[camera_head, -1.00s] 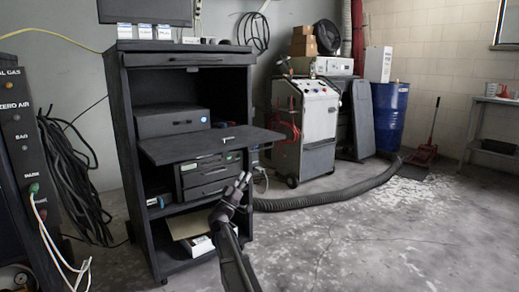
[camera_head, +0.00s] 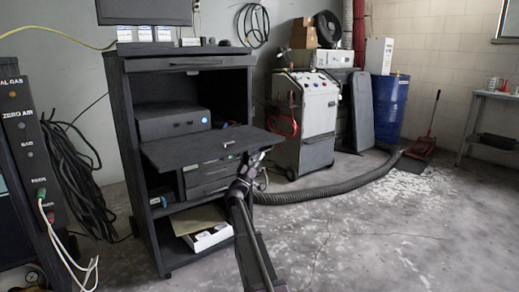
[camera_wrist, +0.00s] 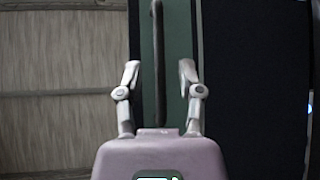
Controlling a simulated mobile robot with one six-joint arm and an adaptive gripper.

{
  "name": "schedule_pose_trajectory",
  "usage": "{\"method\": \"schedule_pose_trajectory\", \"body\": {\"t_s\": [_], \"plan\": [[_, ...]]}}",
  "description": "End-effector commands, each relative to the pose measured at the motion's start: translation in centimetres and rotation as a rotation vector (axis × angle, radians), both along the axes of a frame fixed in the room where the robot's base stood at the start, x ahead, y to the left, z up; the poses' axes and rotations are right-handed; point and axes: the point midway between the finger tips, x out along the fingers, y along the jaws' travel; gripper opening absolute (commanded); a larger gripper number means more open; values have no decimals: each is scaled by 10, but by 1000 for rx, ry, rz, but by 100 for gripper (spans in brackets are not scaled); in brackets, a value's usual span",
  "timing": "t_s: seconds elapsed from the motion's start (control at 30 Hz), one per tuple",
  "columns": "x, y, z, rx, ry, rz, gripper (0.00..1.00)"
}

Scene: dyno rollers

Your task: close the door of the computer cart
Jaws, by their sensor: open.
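The black computer cart (camera_head: 127,150) stands at the left in the head view. Its door (camera_head: 195,150) is folded down and juts out level like a shelf, with a small light handle (camera_head: 228,143) near its front edge. My gripper (camera_head: 258,154) is at the door's front right edge, seemingly just below it. Whether it touches the door cannot be told. In the wrist view my gripper (camera_wrist: 160,72) has its two fingers apart, with a dark bar (camera_wrist: 158,60) showing between them. A dark surface fills the right of that view.
A monitor (camera_head: 145,11) and small boxes sit on top of the cart. Inside are a computer unit (camera_head: 170,122), drawers and a lower shelf with papers (camera_head: 198,222). A grey machine (camera_head: 307,120) and a floor hose (camera_head: 330,192) lie to the right.

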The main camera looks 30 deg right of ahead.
Motion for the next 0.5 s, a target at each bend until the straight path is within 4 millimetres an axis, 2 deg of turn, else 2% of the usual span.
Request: {"method": "schedule_pose_trajectory", "body": {"t_s": [0.13,0.5], "plan": [[3,-8,9,0,0,0,48],[4,-12,12,0,0,0,48]]}}
